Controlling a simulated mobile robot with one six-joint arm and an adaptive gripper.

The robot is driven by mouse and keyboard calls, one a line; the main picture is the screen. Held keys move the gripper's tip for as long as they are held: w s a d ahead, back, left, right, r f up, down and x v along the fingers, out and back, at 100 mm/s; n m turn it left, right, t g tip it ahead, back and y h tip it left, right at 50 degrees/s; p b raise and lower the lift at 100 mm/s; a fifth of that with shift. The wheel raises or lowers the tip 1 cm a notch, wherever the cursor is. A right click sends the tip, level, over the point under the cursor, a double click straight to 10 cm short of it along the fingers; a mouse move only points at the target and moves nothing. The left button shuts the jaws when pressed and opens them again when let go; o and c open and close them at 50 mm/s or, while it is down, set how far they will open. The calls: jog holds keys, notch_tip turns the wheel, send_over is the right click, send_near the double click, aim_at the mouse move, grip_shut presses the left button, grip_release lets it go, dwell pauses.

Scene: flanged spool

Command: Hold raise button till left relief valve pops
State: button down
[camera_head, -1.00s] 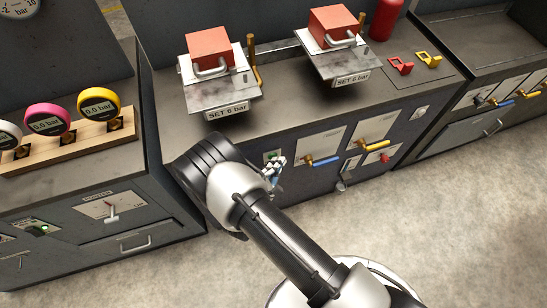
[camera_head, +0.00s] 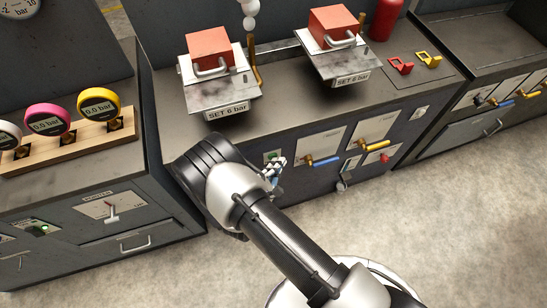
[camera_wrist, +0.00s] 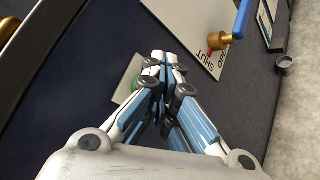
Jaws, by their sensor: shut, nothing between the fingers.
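My gripper (camera_head: 277,168) is at the front panel of the middle bench with its fingers shut and nothing between them. In the wrist view, the closed fingertips (camera_wrist: 165,62) are over a green button (camera_wrist: 135,84), which is partly hidden behind them. Whether it is pressed in cannot be told. At the left weighted plate (camera_head: 222,92), marked SET 6 bar, stands a brass pipe (camera_head: 256,76). White round puffs (camera_head: 249,14) rise above this left pipe. The right plate (camera_head: 344,62) shows no puffs.
Red blocks with handles sit on both plates. Blue-handled (camera_head: 326,160) and yellow-handled (camera_head: 372,146) valves are right of my gripper. Pink (camera_head: 46,119) and yellow (camera_head: 98,103) gauges stand on the left bench. A red cylinder (camera_head: 385,18) stands at the back.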

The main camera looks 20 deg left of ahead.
jog(key=shift+s+d, duration=0.5)
jog(key=shift+s, duration=0.15)
jog(key=s+d, duration=0.1)
jog(key=s, duration=0.1)
jog(key=s+d+p, duration=0.1)
jog(key=s+d, duration=0.1)
dwell(0.4)
